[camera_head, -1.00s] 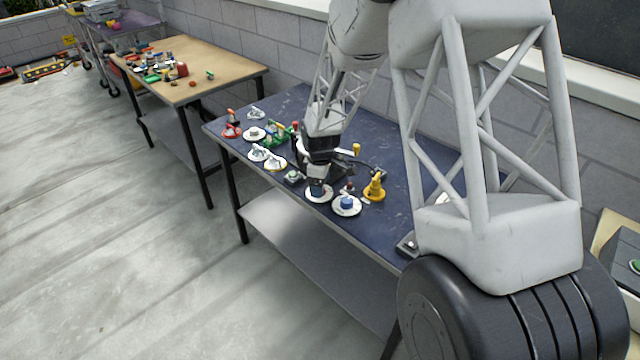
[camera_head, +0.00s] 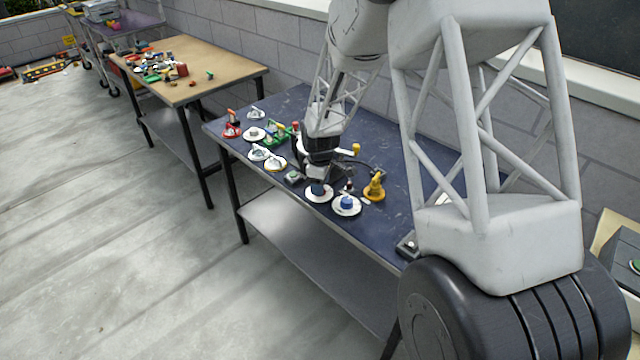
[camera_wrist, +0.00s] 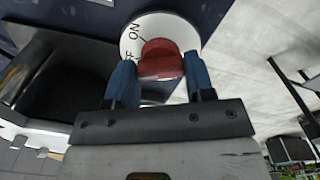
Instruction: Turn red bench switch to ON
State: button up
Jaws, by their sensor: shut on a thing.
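The red switch has a red knob (camera_wrist: 162,60) on a round white dial (camera_wrist: 185,28) in the wrist view. ON is printed on the dial's upper left, with part of OFF below it. My gripper (camera_wrist: 160,66) is shut on the red knob, its blue fingertips on either side. Where the knob points is hard to tell. In the head view the same white dial (camera_head: 310,197) lies near the front edge of the blue bench (camera_head: 228,131), under my gripper (camera_head: 318,184). My gripper hides the knob there.
A white dial with a blue knob (camera_head: 346,202) stands close to the right, and a yellow switch (camera_head: 375,187) is beyond it. A small green-topped box (camera_head: 294,177) is close on the left. Several more switches crowd the bench's left end. A wooden table (camera_head: 220,75) stands farther left.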

jog(key=m, duration=1.1)
jog(key=shift+m, duration=0.3)
dwell(0.5)
jog(key=o, duration=0.9)
jog(key=shift+r, duration=3.9)
